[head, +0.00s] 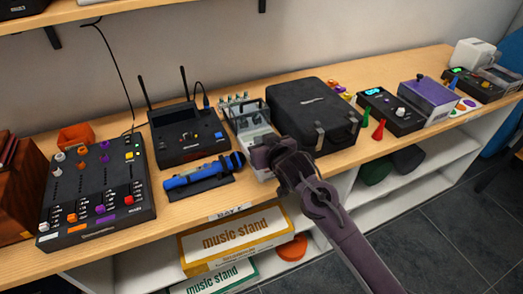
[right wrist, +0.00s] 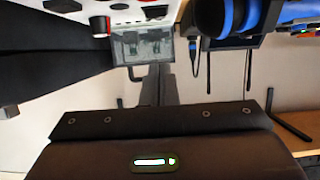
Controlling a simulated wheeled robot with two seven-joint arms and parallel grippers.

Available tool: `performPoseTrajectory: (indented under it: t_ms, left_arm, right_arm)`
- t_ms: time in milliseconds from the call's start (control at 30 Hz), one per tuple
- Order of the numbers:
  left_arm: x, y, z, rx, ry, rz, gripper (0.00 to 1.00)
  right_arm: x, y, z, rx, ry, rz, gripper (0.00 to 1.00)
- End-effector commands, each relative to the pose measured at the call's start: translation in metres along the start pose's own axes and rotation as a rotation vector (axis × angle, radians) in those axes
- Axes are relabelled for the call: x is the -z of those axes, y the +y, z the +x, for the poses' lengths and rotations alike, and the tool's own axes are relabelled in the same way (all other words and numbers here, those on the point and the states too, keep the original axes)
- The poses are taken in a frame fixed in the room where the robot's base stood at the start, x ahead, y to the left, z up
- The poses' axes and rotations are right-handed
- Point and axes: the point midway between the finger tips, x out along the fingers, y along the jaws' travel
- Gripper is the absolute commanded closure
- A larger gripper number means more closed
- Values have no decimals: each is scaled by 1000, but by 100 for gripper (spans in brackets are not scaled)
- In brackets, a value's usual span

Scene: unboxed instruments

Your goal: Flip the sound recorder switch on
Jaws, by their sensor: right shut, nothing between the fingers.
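A light grey instrument (head: 249,125) stands on the shelf between a black unit with two antennas and a black case. I take it to be the sound recorder, though no label is readable. My right gripper (head: 264,153) is shut and empty over its front end and hides part of it. My left gripper is out of view.
A blue microphone (head: 203,171) lies left of the gripper, near the shelf's front edge. The antenna unit (head: 186,133) and black case (head: 313,112) flank the instrument closely. A mixer (head: 97,190) is at left; another black box (head: 390,114) is at right.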

Motion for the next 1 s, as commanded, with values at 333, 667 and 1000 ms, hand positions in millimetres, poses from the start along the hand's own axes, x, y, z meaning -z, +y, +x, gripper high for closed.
performPoseTrajectory:
  t_ms: [333, 667, 1000]
  left_arm:
    - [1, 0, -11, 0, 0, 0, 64]
    - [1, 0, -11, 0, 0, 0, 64]
    - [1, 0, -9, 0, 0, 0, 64]
  right_arm:
    - [-37, 0, 10, 0, -1, -1, 100]
    - [-39, 0, 11, 0, 0, -1, 100]
    - [-51, 0, 12, 1, 5, -1, 100]
